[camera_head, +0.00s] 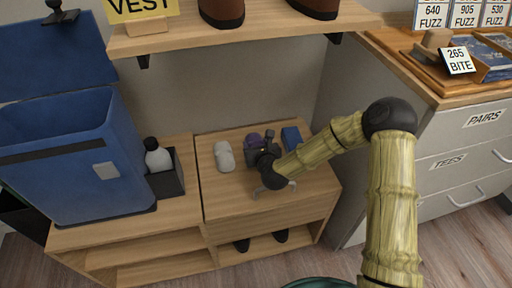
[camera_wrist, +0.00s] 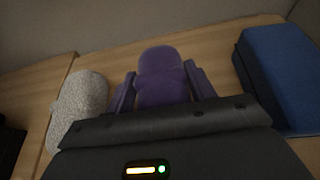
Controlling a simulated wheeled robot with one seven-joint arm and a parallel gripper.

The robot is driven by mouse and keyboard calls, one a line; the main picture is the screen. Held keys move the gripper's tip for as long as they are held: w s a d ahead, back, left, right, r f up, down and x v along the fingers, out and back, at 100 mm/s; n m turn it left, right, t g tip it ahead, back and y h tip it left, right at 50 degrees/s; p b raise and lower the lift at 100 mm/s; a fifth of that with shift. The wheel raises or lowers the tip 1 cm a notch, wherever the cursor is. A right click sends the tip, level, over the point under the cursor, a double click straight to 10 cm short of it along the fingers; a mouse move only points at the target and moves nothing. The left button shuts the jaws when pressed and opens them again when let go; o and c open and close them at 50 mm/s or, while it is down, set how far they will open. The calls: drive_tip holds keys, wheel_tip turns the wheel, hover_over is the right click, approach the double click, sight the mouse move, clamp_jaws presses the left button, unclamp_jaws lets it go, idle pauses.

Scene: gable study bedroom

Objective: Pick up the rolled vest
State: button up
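A purple soft bundle (camera_head: 252,139) with a rounded end lies on the low wooden cabinet, at the far side of my gripper (camera_head: 261,153). It also shows in the wrist view (camera_wrist: 162,75), between the two fingers of my gripper (camera_wrist: 162,88). One finger is on each side, very close to it; I cannot tell whether they press on it. A pale grey-white roll (camera_head: 224,156) lies to the left, apart from the gripper, and shows in the wrist view (camera_wrist: 80,103). No label tells which bundle is the vest.
A blue box-like item (camera_head: 291,137) lies close on the right, also in the wrist view (camera_wrist: 280,75). A blue bin (camera_head: 70,155) and a dark holder with a white bottle (camera_head: 158,158) stand left. A shelf (camera_head: 240,34) with a VEST sign hangs above; drawers (camera_head: 440,165) stand right.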

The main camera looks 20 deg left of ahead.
sight(257, 143)
drive_tip(key=c, duration=0.3)
drive_tip(key=shift+c, duration=0.2)
wheel_tip(257, 143, up, 10)
drive_tip(key=p, duration=0.4)
drive_tip(key=shift+p, duration=0.3)
drive_tip(key=shift+d, duration=0.1)
